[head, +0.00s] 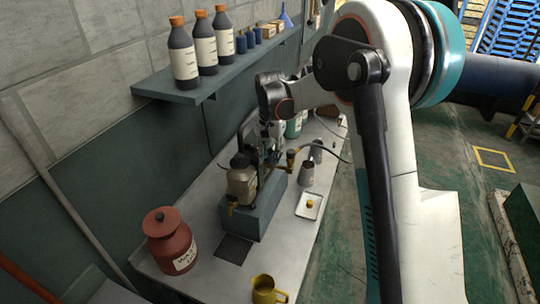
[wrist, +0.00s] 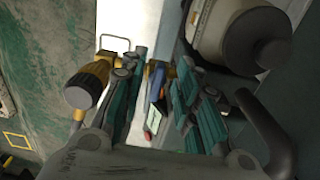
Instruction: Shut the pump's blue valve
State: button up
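Gaps show between the fingers and the blue part. In the head view, my arm reaches over the pump's far side and the valve cannot be made out.
A yellow-and-black knob (wrist: 85,86) stands left of my fingers. A grey-capped pale container (wrist: 232,28) is close on the right. A red jar (head: 171,240), a yellow mug (head: 265,291) and a small white tray (head: 309,206) stand on the bench. A shelf (head: 205,88) with bottles hangs above.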

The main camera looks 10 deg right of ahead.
aim_at(270, 158)
notch_tip(270, 158, up, 12)
dwell(0.6)
jog(key=s+d+f+n+t+b, duration=0.15)
jog(key=s+n+t+b, duration=0.25)
jog(key=s+b, duration=1)
jog(key=s+f+n+t, duration=0.1)
jog(key=s+f, duration=0.5)
jog(key=s, duration=0.3)
jog(key=s+f+n+t, duration=0.2)
jog(key=s+f, duration=0.5)
jog(key=s, duration=0.3)
jog(key=shift+s+b, duration=0.2)
jog(key=shift+b, duration=0.2)
